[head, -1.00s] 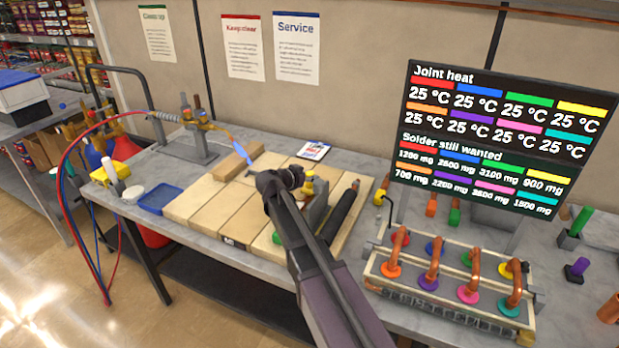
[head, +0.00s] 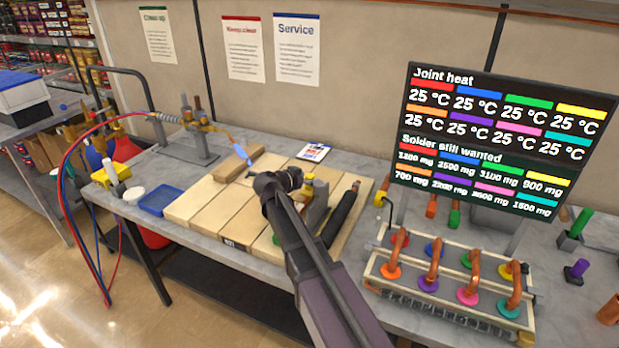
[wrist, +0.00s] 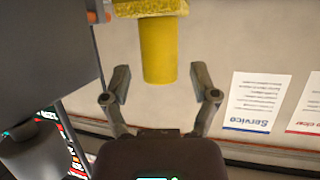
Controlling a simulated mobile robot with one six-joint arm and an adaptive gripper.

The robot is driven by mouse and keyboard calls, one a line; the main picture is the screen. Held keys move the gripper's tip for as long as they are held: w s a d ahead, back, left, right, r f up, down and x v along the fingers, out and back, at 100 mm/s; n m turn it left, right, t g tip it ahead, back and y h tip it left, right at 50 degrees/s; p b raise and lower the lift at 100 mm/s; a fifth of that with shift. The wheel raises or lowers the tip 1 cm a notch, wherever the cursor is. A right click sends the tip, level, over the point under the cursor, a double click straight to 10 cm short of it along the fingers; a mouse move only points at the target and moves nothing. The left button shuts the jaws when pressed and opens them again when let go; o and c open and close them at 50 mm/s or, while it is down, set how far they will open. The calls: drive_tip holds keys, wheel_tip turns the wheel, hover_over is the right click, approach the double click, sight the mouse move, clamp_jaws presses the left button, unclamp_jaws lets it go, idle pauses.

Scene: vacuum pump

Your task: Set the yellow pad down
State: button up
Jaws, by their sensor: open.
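The yellow pad shows in the wrist view as a yellow cylinder (wrist: 159,55) with a wider, rougher yellow part at the picture's top edge. My gripper (wrist: 159,72) is open, one finger on each side of the cylinder, with a visible gap on both sides. In the head view my gripper (head: 288,181) is over the right part of the wooden-topped board (head: 205,208). A small yellow piece (head: 307,186) shows just right of it, beside a grey block. My arm and gripper hide part of this area, so what the pad rests on is unclear.
A dark cylinder (head: 341,214) lies to the right of my gripper. A torch (head: 205,124) on a stand points towards the board from the left. A pipe rack (head: 440,280) and a black display (head: 490,140) stand at the right. A blue tray (head: 160,199) sits at the left.

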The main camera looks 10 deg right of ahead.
drive_tip(key=p+v, duration=0.4)
drive_tip(key=v, duration=0.7)
